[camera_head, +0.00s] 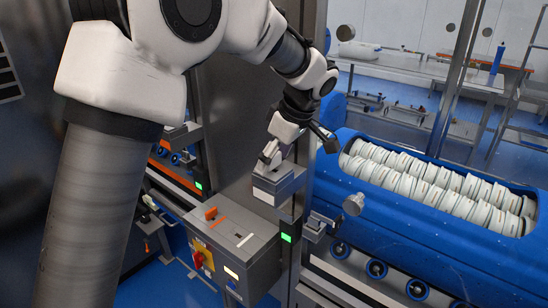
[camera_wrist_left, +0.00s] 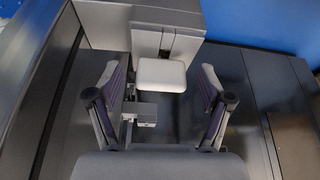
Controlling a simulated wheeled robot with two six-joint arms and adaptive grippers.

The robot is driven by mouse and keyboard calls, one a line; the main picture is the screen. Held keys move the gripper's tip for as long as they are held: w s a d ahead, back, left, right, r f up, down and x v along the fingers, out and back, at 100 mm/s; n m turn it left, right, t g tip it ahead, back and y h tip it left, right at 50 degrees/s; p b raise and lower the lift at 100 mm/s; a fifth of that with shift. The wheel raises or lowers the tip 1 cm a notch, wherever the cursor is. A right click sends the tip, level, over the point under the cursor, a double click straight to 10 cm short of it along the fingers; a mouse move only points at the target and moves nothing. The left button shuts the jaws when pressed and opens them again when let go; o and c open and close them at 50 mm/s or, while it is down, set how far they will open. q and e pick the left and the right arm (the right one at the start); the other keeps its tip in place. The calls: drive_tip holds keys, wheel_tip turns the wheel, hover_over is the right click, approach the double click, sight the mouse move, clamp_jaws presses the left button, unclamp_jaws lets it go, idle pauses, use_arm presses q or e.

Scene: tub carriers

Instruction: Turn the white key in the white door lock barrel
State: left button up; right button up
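A white key (camera_head: 269,155) stands at the front of a grey lock box (camera_head: 279,184) on the metal cabinet post. In the left wrist view the key's flat white head (camera_wrist_left: 160,76) is in front of the grey box (camera_wrist_left: 166,43), between my left fingers. My left gripper (camera_head: 297,145) is just above and beside the key. In the left wrist view its two fingers (camera_wrist_left: 156,88) are spread wide, with a gap on each side of the key. I cannot make out the lock barrel behind the key head. My right gripper is in neither view.
Below is a grey control box (camera_head: 234,241) with an orange part and a red-yellow switch. A green light (camera_head: 286,238) is on the post. To the right, a blue machine (camera_head: 420,225) holds rows of white discs. A silver knob (camera_head: 353,204) sticks out nearby.

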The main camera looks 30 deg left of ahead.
use_arm(q)
drive_tip(key=v, duration=1.2)
drive_tip(key=shift+w, duration=0.1)
